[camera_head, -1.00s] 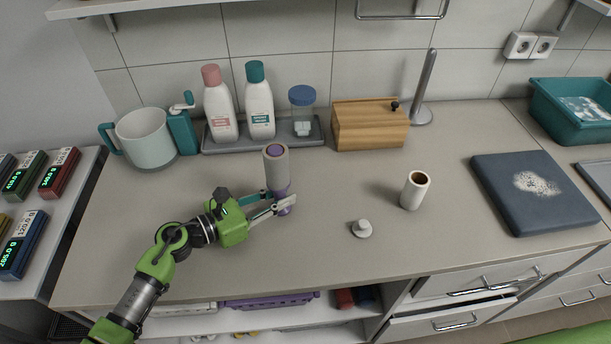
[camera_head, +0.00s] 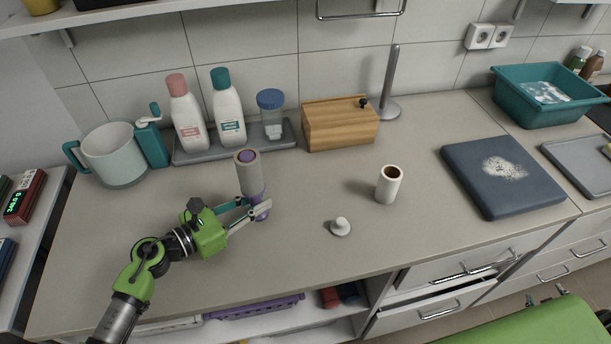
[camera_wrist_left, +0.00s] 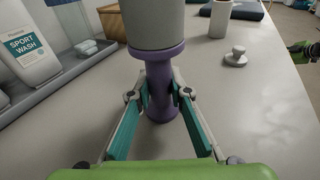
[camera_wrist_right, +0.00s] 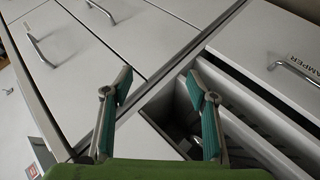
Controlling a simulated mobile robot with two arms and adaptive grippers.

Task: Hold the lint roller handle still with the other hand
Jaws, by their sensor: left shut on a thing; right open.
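The lint roller (camera_head: 248,174) stands upright on the counter, with a grey roll on top and a purple handle (camera_head: 258,206) below. My left gripper (camera_head: 256,206) is shut on the purple handle. The left wrist view shows its fingers on both sides of the handle (camera_wrist_left: 161,88), under the grey roll (camera_wrist_left: 153,24). My right gripper (camera_wrist_right: 164,90) is open and empty in the right wrist view, in front of cabinet fronts and a partly open drawer.
A white cardboard-cored roll (camera_head: 388,186) and a small white knob-like piece (camera_head: 340,227) stand to the right. Behind are a mug (camera_head: 113,158), two bottles on a grey tray (camera_head: 290,138) and a wooden box (camera_head: 340,126). A dark blue board (camera_head: 520,195) lies further right.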

